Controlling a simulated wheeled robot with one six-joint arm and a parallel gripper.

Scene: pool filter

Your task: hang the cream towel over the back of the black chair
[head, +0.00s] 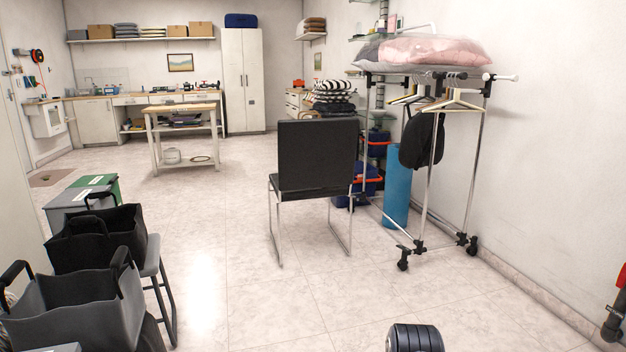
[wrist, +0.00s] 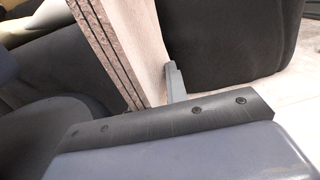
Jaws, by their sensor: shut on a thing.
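The black chair (head: 317,155) stands upright on the tiled floor near the middle of the head view, its dark back bare and facing me. The cream towel (wrist: 140,38) shows in the wrist view as a folded, layered slab with darker lines along its edges. My gripper (wrist: 151,97) is shut on the lower part of the towel. One grey fingertip shows at the towel's right side; the other is mostly hidden. Dark fabric surfaces surround the towel in the wrist view. My gripper and the towel do not show in the head view.
A black bag (head: 97,238) and a grey bag (head: 70,305) stand at the left. A clothes rack (head: 427,200) is right of the chair, a blue roll (head: 397,185) behind. A dark ribbed object (head: 414,338) is at the bottom edge. Floor before the chair is clear.

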